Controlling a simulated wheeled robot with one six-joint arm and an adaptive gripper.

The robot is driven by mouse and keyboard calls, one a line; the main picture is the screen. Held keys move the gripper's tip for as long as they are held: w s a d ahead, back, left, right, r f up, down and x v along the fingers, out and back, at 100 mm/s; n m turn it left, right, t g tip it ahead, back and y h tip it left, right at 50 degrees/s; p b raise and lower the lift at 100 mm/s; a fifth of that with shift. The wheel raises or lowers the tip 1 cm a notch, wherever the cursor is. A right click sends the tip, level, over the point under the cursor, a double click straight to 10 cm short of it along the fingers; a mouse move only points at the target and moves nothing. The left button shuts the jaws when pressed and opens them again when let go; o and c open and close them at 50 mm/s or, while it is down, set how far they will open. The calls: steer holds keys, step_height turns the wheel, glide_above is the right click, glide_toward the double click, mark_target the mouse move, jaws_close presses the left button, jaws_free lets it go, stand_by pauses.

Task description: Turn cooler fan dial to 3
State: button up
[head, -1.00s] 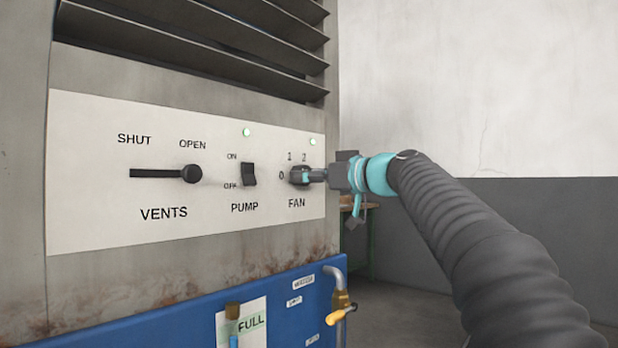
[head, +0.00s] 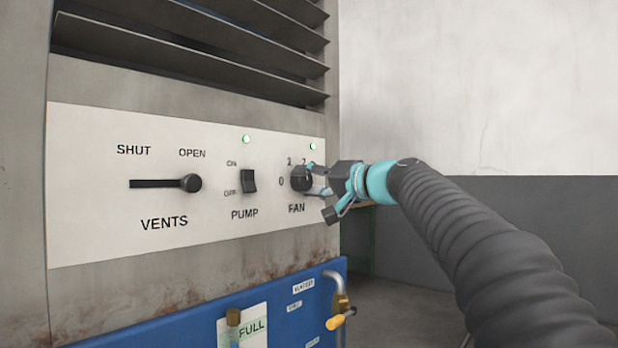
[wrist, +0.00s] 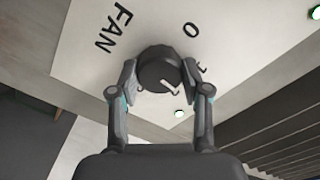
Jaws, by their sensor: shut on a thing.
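The fan dial (head: 299,181) is a round black knob at the right end of the white control panel, above the word FAN. My gripper (head: 315,181) reaches it from the right. In the wrist view my gripper (wrist: 160,78) has one finger on each side of the dial (wrist: 158,66) and is shut on it. A pale mark shows near the dial's lower right edge. The 0 and 1 labels show beside it; in the head view 0, 1 and 2 are visible. The 3 and the exact dial setting are hard to make out.
Dark louvres (head: 200,40) lie above. A blue tank (head: 200,320) with a yellow-handled tap (head: 340,318) is below. The pump light (head: 246,139) is green.

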steer(key=m+p, duration=0.2)
steer(key=m, duration=0.2)
steer(key=shift+r+m, duration=0.1)
steer(key=shift+m, duration=0.2)
steer(key=m+p, duration=0.2)
steer(key=m, duration=0.2)
steer(key=shift+m, duration=0.3)
steer(key=m+p, duration=0.3)
steer(key=m, duration=0.1)
steer(key=shift+m+p, duration=1.1)
steer(key=shift+m, duration=0.8)
steer(key=o, duration=1.1)
steer(key=shift+a, duration=0.1)
steer(key=shift+o, duration=0.2)
